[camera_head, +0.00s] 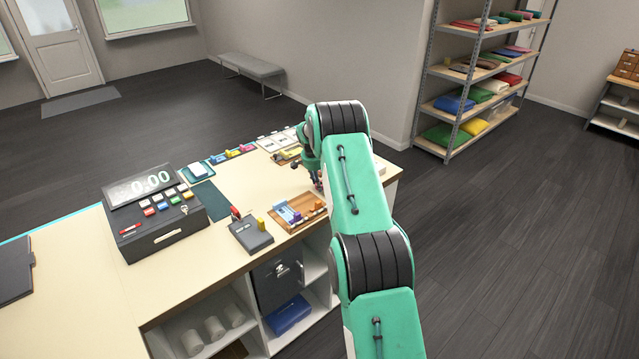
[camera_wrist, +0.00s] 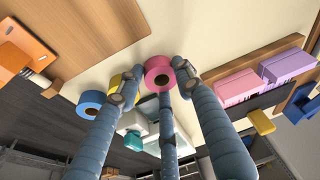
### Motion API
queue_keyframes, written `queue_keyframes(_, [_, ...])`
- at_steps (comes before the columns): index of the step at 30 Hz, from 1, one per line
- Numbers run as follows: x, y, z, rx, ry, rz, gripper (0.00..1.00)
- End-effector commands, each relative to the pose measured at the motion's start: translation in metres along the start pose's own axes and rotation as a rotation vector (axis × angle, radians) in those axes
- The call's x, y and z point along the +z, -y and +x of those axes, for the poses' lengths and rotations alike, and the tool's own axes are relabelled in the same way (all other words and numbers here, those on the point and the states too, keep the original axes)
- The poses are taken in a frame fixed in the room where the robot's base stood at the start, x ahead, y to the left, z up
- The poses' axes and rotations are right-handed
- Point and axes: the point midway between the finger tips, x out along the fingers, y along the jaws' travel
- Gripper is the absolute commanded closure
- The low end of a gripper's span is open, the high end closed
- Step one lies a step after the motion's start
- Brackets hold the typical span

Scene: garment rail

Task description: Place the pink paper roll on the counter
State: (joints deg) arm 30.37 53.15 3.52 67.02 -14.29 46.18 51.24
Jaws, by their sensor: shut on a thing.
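The pink paper roll (camera_wrist: 151,70) shows in the wrist view between the fingertips of my gripper (camera_wrist: 156,84), which is shut on it. Its round end with the hole faces the camera. The cream counter (camera_head: 75,295) lies behind the roll in the wrist view; I cannot tell whether the roll touches it. In the head view my gripper (camera_head: 313,168) is over the far right part of the counter, partly hidden by my arm, and the roll cannot be made out there.
A blue roll (camera_wrist: 88,103) and a yellow item (camera_wrist: 116,80) are beside my fingers. A wooden tray (camera_head: 310,219) with small boxes, a card terminal (camera_head: 250,236) and a cash register (camera_head: 157,228) stand on the counter. The counter's front left is clear. Metal shelves (camera_head: 470,88) stand behind.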

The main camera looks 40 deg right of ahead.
Motion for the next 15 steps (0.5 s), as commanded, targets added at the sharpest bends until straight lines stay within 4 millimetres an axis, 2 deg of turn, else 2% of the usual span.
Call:
queue_keyframes(11, [0.0006,0.0001,0.0026,0.0,0.0,0.0,0.84])
queue_keyframes(12, [0.0006,0.0001,0.0025,0.0,0.0,0.001,0.6])
queue_keyframes(15, [0.0006,0.0001,0.0021,0.0,0.0,0.0,0.45])
